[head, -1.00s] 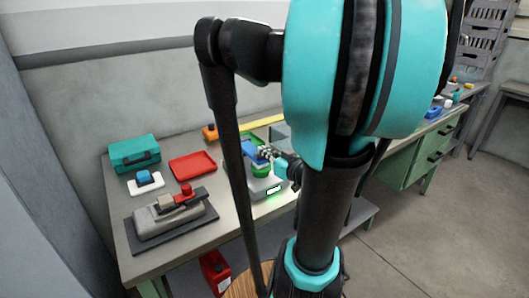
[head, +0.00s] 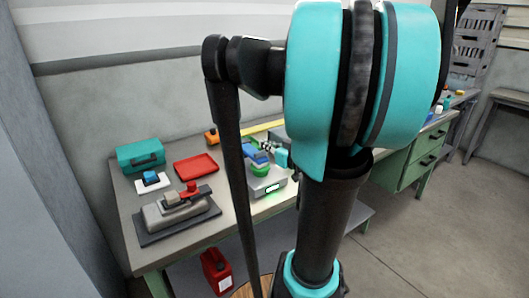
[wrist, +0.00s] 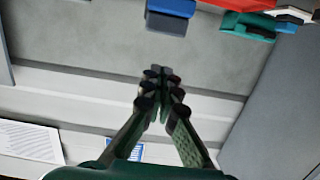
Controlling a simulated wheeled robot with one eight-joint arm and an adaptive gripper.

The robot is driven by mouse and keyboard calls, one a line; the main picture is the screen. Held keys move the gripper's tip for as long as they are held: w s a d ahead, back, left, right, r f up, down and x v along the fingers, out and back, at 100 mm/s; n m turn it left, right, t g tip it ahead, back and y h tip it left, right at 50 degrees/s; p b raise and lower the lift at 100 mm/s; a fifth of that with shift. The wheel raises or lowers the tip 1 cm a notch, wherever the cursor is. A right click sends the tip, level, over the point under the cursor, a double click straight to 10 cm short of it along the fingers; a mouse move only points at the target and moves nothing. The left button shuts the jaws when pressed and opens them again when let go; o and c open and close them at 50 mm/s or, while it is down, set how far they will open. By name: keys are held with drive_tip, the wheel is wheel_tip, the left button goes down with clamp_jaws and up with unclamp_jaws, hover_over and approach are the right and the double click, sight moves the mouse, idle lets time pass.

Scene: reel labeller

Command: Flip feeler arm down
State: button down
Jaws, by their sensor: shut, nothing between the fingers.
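A grey machine (head: 271,183) with a lit green display stands on the table in the head view. It carries a round green part (head: 260,170) with a blue piece (head: 255,154) above it, which looks like the feeler arm. My gripper (head: 266,147) is just above and behind the blue piece, partly hidden by my arm; I cannot tell whether they touch. In the wrist view my gripper (wrist: 160,72) is shut and empty, its fingertips together. A blue block-like part (wrist: 170,16) shows beyond it at the top edge.
A red tray (head: 196,168), a teal case (head: 140,155), a blue block on a white base (head: 152,181) and a grey device with a red knob (head: 178,212) stand to the left. An orange item (head: 212,136) lies behind. My arm hides the table's right part.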

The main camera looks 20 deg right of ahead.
drive_tip(key=s+d+f, duration=0.2)
drive_tip(key=s+f, duration=0.1)
drive_tip(key=s, duration=0.4)
drive_tip(key=shift+s+d, duration=0.3)
drive_tip(key=shift+s, duration=0.1)
idle(0.4)
